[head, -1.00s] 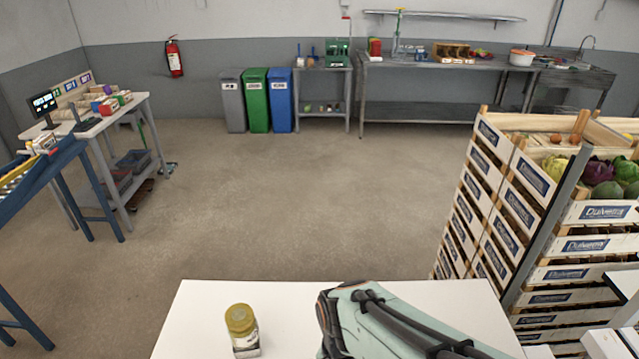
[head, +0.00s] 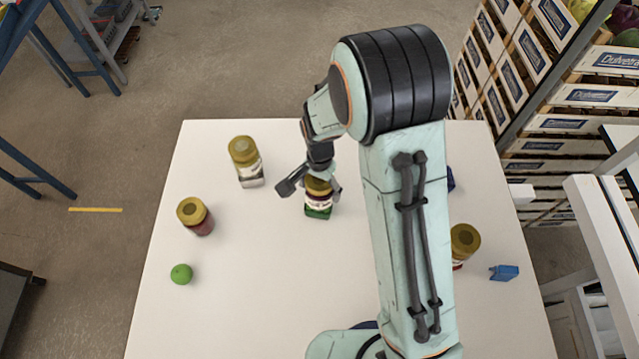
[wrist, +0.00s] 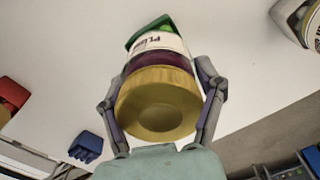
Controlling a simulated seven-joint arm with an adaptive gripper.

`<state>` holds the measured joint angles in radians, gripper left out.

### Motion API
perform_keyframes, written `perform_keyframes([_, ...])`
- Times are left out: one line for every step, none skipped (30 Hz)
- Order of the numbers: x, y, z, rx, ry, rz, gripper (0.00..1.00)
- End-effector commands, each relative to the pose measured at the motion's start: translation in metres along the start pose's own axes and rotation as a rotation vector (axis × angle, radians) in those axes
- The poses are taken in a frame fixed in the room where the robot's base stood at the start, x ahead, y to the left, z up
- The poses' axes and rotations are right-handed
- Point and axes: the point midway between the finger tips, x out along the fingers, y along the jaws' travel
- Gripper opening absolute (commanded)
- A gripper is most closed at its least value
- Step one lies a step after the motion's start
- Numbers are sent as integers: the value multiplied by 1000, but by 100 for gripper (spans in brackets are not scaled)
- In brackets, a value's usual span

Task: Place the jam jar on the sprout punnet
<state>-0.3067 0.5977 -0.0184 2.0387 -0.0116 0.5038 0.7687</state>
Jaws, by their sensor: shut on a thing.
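The jam jar (head: 317,187) has a gold lid, dark purple contents and a white label; in the wrist view the jar (wrist: 158,98) fills the middle. My gripper (wrist: 163,85) is shut on it, one finger on each side near the lid. The green sprout punnet (head: 318,212) shows just below the jar in the head view. In the wrist view the punnet (wrist: 148,32) is a green edge beyond the jar's base, mostly hidden by it. I cannot tell whether the jar touches the punnet.
Other gold-lidded jars stand on the white table (head: 250,290): one pale (head: 246,162), one red (head: 196,216), one at right (head: 464,243) partly behind my arm. A green ball (head: 181,274) lies front left, a small blue object (head: 503,272) right.

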Motion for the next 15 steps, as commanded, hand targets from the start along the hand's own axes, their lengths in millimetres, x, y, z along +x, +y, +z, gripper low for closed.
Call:
perform_keyframes([0, 0, 0, 0, 0, -1, 28])
perform_keyframes([0, 0, 0, 0, 0, -1, 28])
perform_keyframes([1, 0, 0, 0, 0, 0, 28])
perform_keyframes([2, 0, 0, 0, 0, 0, 28])
perform_keyframes([3, 0, 0, 0, 0, 0, 28])
perform_keyframes([3, 0, 0, 0, 0, 0, 78])
perform_keyframes([3, 0, 0, 0, 0, 0, 87])
perform_keyframes([3, 0, 0, 0, 0, 0, 94])
perform_keyframes([3, 0, 0, 0, 0, 0, 94])
perform_keyframes([3, 0, 0, 0, 0, 0, 94])
perform_keyframes([3, 0, 0, 0, 0, 0, 94])
perform_keyframes([3, 0, 0, 0, 0, 0, 94])
perform_keyframes([3, 0, 0, 0, 0, 0, 94])
perform_keyframes([3, 0, 0, 0, 0, 0, 94])
perform_keyframes([3, 0, 0, 0, 0, 0, 94])
